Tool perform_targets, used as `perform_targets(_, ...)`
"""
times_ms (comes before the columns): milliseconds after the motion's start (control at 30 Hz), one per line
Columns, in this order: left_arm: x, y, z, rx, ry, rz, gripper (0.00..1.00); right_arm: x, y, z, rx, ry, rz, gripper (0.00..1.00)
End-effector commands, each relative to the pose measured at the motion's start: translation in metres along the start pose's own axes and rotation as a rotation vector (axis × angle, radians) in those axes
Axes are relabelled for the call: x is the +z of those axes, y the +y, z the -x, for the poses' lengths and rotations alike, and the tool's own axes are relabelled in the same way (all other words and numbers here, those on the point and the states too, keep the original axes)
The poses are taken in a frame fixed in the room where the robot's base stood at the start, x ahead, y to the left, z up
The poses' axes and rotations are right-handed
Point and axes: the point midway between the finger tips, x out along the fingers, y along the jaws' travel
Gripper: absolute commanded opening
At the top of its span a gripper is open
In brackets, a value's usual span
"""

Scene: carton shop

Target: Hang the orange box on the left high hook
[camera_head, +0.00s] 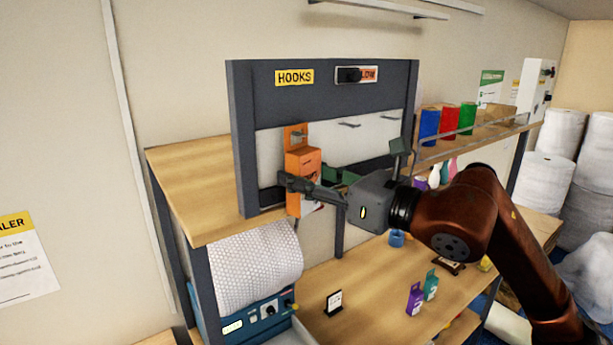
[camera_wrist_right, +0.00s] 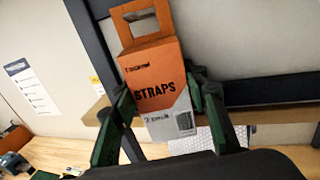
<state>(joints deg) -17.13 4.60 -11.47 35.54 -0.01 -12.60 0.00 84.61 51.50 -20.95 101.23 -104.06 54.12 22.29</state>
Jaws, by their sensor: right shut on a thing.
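The orange box (camera_head: 303,162) is upright inside the dark hook frame (camera_head: 242,140), with its hang tab at the top. My right gripper (camera_head: 306,187) is shut on the box's lower part. In the right wrist view the box (camera_wrist_right: 152,75) reads "STRAPS", has a grey lower part and a tab with a window, and sits between the green fingers (camera_wrist_right: 165,125). Two thin hooks show to its right, one hook (camera_head: 349,125) nearer and another hook (camera_head: 391,117) farther right. A hook at the tab is not clear; I cannot tell whether the tab is on one. My left gripper is out of view.
A yellow HOOKS sign (camera_head: 294,77) is on the frame's top beam. A wooden shelf (camera_head: 185,185) lies left of the frame, above a bubble-wrap roll (camera_head: 255,265). Purple (camera_head: 414,299) and teal (camera_head: 430,285) boxes stand on the lower table. Coloured bins (camera_head: 448,121) are at right.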

Motion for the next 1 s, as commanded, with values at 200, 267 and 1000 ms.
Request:
perform_targets(200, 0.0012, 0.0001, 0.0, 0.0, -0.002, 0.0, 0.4, -0.0019, -0.0006, -0.0011, -0.001, 0.003, -0.001, 0.14)
perform_targets(267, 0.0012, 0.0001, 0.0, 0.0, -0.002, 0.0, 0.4, -0.002, -0.0007, -0.0011, -0.001, 0.003, -0.001, 0.14)
perform_targets(1000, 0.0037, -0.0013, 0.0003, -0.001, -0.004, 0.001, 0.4, -0.0014, -0.0015, 0.0048, -0.003, 0.003, -0.001, 0.61)
